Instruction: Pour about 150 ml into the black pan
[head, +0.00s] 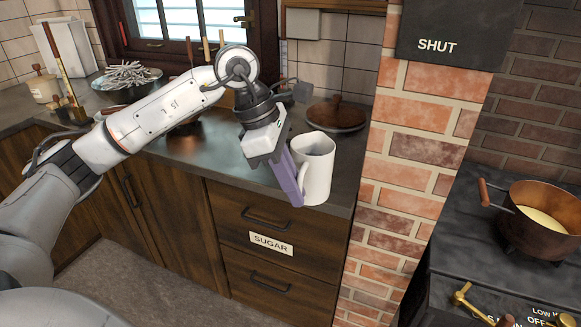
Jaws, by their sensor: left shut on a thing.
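A white jug (319,170) with a handle stands upright in the picture at the front edge of the counter. I cannot tell whether its base touches the counter or is just above it. My left gripper (296,190), with purple fingers, is shut on the jug at its left, handle side. What is inside the jug is hidden. I cannot make out a plainly black pan. A copper-brown pan (520,205) with pale yellow contents sits on the dark stove at the right. My right gripper is not in view.
A dark round item with a brown knob (336,114) lies on the counter (240,165) behind the jug. A brick pillar (405,150) stands between the counter and the stove (455,240). A bowl (127,75) and a jar (43,88) are at the back left.

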